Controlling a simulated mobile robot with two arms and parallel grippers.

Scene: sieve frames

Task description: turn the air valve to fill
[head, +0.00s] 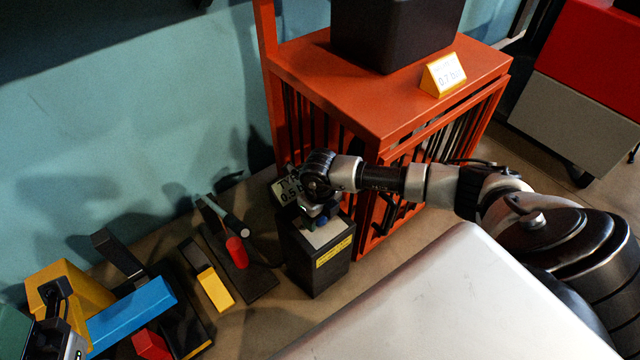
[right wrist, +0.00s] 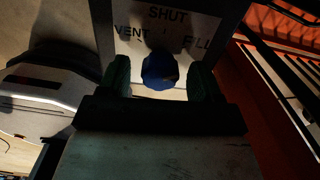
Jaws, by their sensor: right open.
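The air valve is a dark blue knob (right wrist: 160,70) on a light plate marked SHUT at the top, VENT on the left and FILL on the right. Its pointing direction is too dark to tell. In the head view the knob (head: 322,221) sits on top of a dark box (head: 318,262) with a yellow label. My right gripper (right wrist: 160,82) is open, with one finger on each side of the knob and visible gaps between. It also shows from above over the box (head: 314,214), largely covered by its wrist. My left gripper (head: 62,325) shows only partly at the lower left; its fingers are unclear.
An orange barred cage (head: 400,110) stands right behind the box, with a dark block (head: 395,35) and a small display (head: 443,76) on top. Another display (head: 288,192) is beside my wrist.

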